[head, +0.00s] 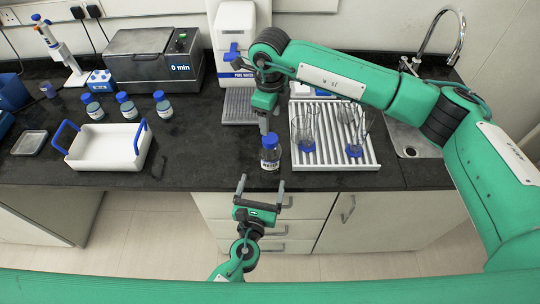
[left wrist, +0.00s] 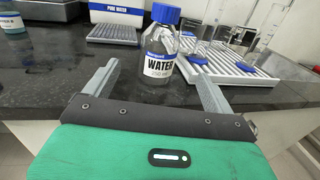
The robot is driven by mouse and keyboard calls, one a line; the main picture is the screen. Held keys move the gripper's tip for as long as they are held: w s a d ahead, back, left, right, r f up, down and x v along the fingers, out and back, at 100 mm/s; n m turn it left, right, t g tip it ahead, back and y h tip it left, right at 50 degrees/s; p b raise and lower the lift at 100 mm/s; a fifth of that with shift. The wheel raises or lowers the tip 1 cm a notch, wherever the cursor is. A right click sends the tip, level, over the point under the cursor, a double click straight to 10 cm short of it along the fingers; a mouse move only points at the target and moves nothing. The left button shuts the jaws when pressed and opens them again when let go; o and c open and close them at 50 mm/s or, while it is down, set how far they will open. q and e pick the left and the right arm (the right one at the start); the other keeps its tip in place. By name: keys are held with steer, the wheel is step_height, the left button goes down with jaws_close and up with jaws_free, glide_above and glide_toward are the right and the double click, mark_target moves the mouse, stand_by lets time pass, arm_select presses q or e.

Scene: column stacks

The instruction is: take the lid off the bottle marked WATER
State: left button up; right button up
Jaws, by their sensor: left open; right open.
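The bottle marked WATER (head: 270,158) stands upright on the black counter near its front edge, its blue lid (head: 270,140) on. In the left wrist view the bottle (left wrist: 160,65) and its blue lid (left wrist: 166,14) show clearly, beyond and between my open fingers. My left gripper (head: 262,187) is open and empty, just in front of the bottle, apart from it. My right gripper (head: 264,125) points down just above and behind the lid. The head view shows it nearly edge-on, so its gap and any contact with the lid are hard to see.
A white drying rack (head: 325,160) with glassware stands right of the bottle. A water dispenser (head: 237,60) is behind it. A white tray with blue handles (head: 108,147), several small bottles (head: 126,106) and a grey bath (head: 153,62) are at left. Counter left of the bottle is clear.

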mark_target(268, 161)
arm_select(q)
steer(key=w, duration=0.3)
steer(key=w+d, duration=0.1)
steer(key=w, duration=0.3)
steer(key=w+d, duration=0.1)
steer(key=w, duration=0.3)
steer(key=shift+w+d, duration=0.15)
steer(key=shift+w, duration=0.05)
